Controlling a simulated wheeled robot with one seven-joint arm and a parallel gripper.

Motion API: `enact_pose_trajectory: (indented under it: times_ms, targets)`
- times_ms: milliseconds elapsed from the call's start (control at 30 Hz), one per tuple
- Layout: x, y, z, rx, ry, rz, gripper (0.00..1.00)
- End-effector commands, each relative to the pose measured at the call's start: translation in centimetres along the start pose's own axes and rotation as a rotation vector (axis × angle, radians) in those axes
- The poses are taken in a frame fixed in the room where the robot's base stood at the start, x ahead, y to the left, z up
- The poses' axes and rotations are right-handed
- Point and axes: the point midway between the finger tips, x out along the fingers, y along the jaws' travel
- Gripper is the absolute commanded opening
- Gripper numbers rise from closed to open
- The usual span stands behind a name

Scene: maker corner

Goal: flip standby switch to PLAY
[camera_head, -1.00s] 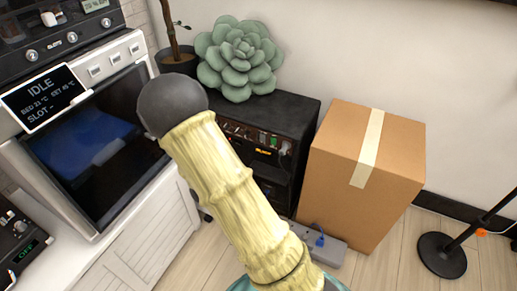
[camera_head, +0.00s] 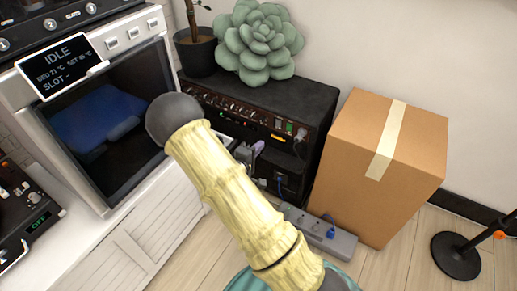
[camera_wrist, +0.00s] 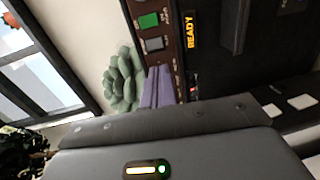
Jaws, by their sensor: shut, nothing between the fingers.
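A black amplifier (camera_head: 262,98) stands against the wall, its brown control panel facing me. In the wrist view the panel holds a green switch (camera_wrist: 148,20), a grey switch (camera_wrist: 154,44) beside it and a yellow READY display (camera_wrist: 191,31). The labels by the switches are too small to read, so I cannot tell which way the standby switch is set. My gripper (camera_head: 255,148) is in front of the amplifier. In the wrist view its purple fingers (camera_wrist: 157,85) are shut and empty, close to the panel near the grey switch; contact is unclear.
A cardboard box (camera_head: 345,150) stands right of the amplifier, with a power strip (camera_head: 325,232) on the floor before it. A succulent (camera_head: 255,42) and a potted plant (camera_head: 197,50) stand at the back. A machine showing IDLE (camera_head: 58,62) is on the left.

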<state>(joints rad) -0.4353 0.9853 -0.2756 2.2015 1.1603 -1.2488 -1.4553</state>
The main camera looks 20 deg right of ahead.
Motion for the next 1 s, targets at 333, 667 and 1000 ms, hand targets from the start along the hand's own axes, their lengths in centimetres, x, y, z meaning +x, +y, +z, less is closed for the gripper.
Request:
enact_pose_trajectory:
  times_ms: [333,667,1000]
  targets:
    - [6.3,-0.4,0.1,0.004,-0.004,0.001,0.00]
    - [10.9,-0.3,0.0,0.003,-0.001,0.000,0.00]
    - [11.4,0.0,0.0,0.000,0.000,-0.001,0.00]
